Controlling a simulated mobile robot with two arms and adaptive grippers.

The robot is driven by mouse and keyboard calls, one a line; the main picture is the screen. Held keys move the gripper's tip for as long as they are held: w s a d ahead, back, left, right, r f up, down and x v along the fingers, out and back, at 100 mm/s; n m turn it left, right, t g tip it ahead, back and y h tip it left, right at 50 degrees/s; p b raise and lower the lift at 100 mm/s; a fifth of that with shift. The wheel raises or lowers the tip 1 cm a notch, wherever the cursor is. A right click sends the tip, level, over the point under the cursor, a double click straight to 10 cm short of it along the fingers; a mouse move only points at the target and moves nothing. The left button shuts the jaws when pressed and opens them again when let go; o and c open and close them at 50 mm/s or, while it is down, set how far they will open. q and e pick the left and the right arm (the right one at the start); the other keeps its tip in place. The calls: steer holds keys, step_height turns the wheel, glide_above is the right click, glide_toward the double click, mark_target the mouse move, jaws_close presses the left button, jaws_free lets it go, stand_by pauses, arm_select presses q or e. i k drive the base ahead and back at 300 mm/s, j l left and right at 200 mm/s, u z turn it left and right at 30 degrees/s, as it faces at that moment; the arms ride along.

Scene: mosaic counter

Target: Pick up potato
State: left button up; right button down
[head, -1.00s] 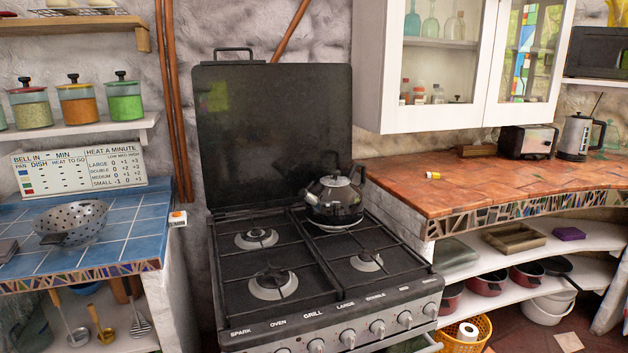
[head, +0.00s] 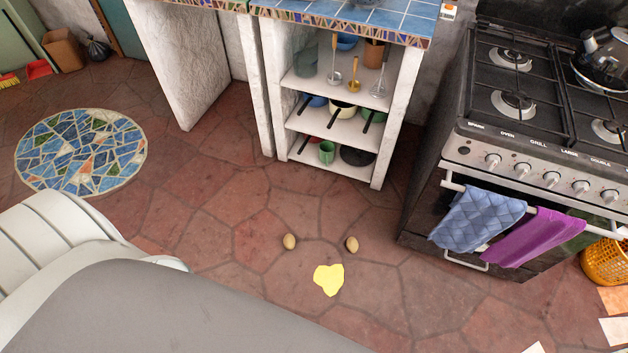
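Two small tan-brown potatoes lie on the red-brown stone floor. One potato (head: 289,242) is at the left and the other potato (head: 352,244) is a short way to its right. They are apart from each other, and nothing covers them. Neither of my grippers shows in the head view, so I cannot see their opening or what they hold.
A yellow flat piece (head: 329,280) lies on the floor just below the potatoes. A white shelf unit (head: 380,160) stands behind them. The stove (head: 420,200), with blue (head: 478,218) and purple (head: 530,238) towels, is at right. Bare floor surrounds the potatoes.

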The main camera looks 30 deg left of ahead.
mark_target(352, 245)
steer(key=k+j+u, duration=0.25)
steer(key=i+j+z, duration=0.1)
steer(key=j, duration=0.25)
steer(key=i+j+z, duration=0.1)
steer(key=i+j, duration=0.2)
steer(key=i+j+z, duration=0.1)
steer(key=j, duration=0.3)
steer(key=i+j+z, duration=0.15)
steer(key=i+j, duration=0.15)
steer(key=i+j+z, duration=0.1)
steer(key=j, duration=0.35)
steer(key=i+j+z, duration=0.1)
steer(key=j, duration=0.3)
steer(key=i, duration=0.05)
